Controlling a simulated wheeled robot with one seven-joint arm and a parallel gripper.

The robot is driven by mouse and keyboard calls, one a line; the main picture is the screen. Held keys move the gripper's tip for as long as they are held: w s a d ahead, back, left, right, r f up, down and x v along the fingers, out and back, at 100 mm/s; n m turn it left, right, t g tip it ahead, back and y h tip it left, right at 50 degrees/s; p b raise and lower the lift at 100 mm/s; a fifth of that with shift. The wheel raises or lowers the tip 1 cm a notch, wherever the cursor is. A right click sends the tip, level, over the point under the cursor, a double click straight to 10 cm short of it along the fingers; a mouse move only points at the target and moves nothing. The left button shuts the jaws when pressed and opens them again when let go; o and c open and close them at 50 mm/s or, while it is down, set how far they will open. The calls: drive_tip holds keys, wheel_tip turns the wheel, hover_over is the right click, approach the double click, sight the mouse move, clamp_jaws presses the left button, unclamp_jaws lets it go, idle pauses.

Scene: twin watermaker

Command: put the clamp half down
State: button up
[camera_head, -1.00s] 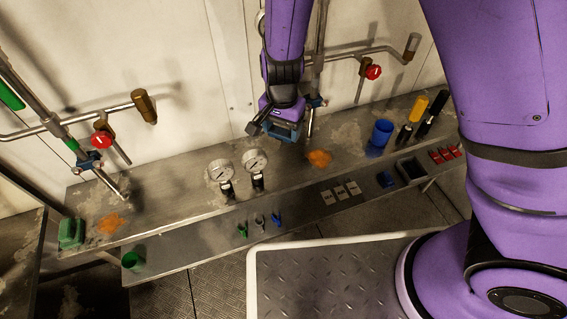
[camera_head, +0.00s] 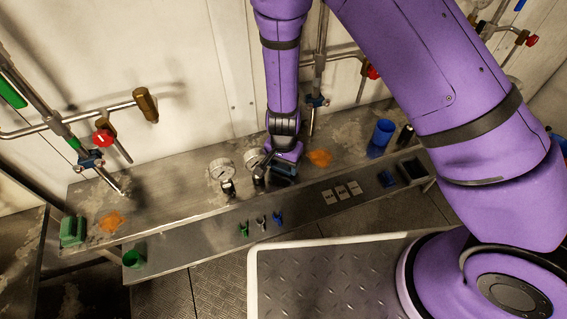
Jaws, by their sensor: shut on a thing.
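My gripper (camera_head: 285,157) is above the steel bench, just right of the two gauges. It is shut on the clamp half (camera_head: 284,171), a dark blue block that shows only partly below the wrist. The block is low over the bench, near its front edge. I cannot tell whether it touches the bench top. The fingers themselves are mostly hidden by the wrist.
Two round gauges (camera_head: 222,172) stand left of my gripper, the right one very close to it. An orange patch (camera_head: 319,158) and a blue cup (camera_head: 381,138) lie to the right. A green block (camera_head: 73,231) sits at the bench's left end. The lower shelf holds small clips (camera_head: 261,223).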

drive_tip(key=shift+f, duration=0.2)
drive_tip(key=o, duration=0.9)
drive_tip(key=shift+f, duration=0.1)
drive_tip(key=shift+o, duration=0.2)
drive_tip(key=d+r+n+y, duration=0.1)
drive_tip(key=d+r, duration=0.2)
drive_tip(key=r, duration=1.1)
drive_tip(key=d+r+n+y, duration=0.1)
drive_tip(key=d+r, duration=0.2)
drive_tip(key=r, duration=1.1)
drive_tip(key=s+d+r+n+t, duration=0.1)
drive_tip(key=s+d+r+t, duration=0.1)
drive_tip(key=s+d+r, duration=0.4)
drive_tip(key=s+d+r+n+t, duration=0.1)
drive_tip(key=s+d+r+n, duration=0.15)
drive_tip(key=d+r, duration=0.7)
drive_tip(key=s+d+r+t+h, duration=0.2)
drive_tip(key=s+d+r, duration=0.3)
drive_tip(key=s, duration=0.5)
drive_tip(key=shift+r, duration=0.3)
drive_tip(key=shift+d, duration=0.1)
